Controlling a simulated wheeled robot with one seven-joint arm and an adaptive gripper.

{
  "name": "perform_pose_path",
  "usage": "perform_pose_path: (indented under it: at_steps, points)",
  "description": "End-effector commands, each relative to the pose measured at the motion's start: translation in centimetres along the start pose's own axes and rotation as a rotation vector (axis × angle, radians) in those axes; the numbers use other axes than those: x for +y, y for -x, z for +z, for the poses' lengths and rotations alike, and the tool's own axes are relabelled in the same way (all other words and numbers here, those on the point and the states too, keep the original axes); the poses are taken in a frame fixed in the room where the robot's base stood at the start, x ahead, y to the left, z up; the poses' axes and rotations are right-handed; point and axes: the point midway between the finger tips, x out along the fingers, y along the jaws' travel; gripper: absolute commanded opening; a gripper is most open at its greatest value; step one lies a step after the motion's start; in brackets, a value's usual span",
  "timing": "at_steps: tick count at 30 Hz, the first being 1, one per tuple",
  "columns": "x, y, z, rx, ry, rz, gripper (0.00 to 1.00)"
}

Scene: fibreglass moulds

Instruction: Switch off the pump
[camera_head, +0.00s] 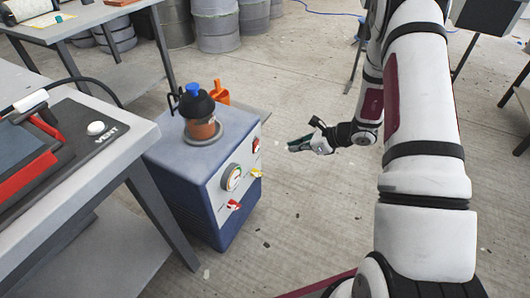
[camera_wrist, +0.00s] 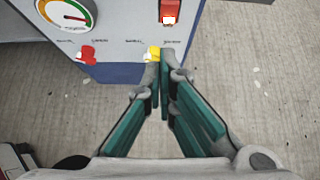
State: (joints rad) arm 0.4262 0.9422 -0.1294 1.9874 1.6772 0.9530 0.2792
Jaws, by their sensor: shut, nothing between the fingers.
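The pump is a blue-grey box (camera_head: 170,165) standing on the floor beside a table; its front panel (camera_wrist: 118,25) fills the upper part of the wrist view. A red rocker switch (camera_head: 256,145) sits at the panel's upper right, and it shows at the top of the wrist view (camera_wrist: 170,12). Its white lower part faces the camera, but I cannot tell its on/off state. My gripper (camera_head: 289,147) is shut and empty, to the right of the panel in the head view. In the wrist view its fingertips (camera_wrist: 164,76) are below the switch, close to the yellow knob; contact cannot be told.
The panel also carries a round gauge (camera_head: 232,177), a red knob (camera_head: 234,205) and a yellow knob (camera_head: 257,172). A table (camera_head: 105,165) is at left. Floor to the right is open.

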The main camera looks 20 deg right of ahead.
Motion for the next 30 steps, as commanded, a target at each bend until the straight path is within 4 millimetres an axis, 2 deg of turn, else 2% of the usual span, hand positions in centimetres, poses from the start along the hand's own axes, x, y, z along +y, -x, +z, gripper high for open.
perform_pose_path:
  at_steps: [3,13,17,20,30]
  points:
    - [-0.3,-0.3,-0.7,0.001,-0.019,-0.009,0.0]
    - [-0.2,-0.4,-0.7,0.002,-0.019,-0.009,0.0]
    - [-0.2,-1.2,-0.8,0.002,-0.019,-0.007,0.0]
    - [-0.2,-2.6,-0.9,0.003,-0.019,-0.006,0.0]
    - [-0.3,-9.3,-0.9,0.002,-0.017,-0.006,0.0]
